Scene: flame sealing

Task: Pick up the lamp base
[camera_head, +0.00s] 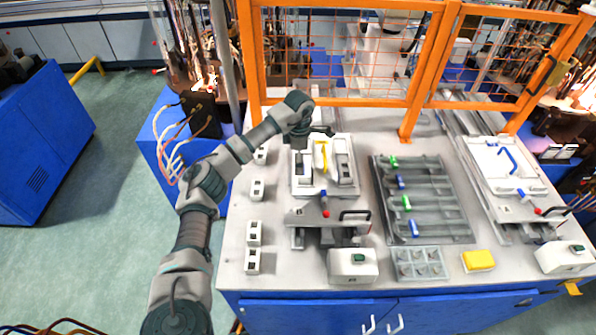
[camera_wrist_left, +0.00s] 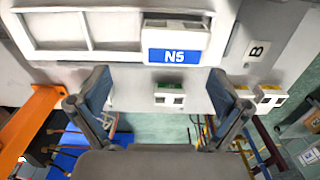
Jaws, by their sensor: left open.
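Several small white blocks with dark square openings, which look like the lamp bases, stand along the table's left edge, such as this lamp base (camera_head: 257,189). In the left wrist view a white lamp base (camera_wrist_left: 169,87) with a greenish opening shows between the fingers, apart from them. Another lamp base (camera_wrist_left: 269,98) is at the right. My left gripper (camera_wrist_left: 158,82) is open and empty. In the head view my left gripper (camera_head: 318,131) is over the back of the left white fixture (camera_head: 347,165), partly hidden by its wrist. My right gripper is not in view.
The fixture shows in the left wrist view with a blue N5 label (camera_wrist_left: 174,57). A grey rack (camera_head: 437,195) with coloured clips lies right of it. A clear tray (camera_head: 418,263) and yellow block (camera_head: 478,260) are in front. An orange fence (camera_head: 345,102) bounds the back.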

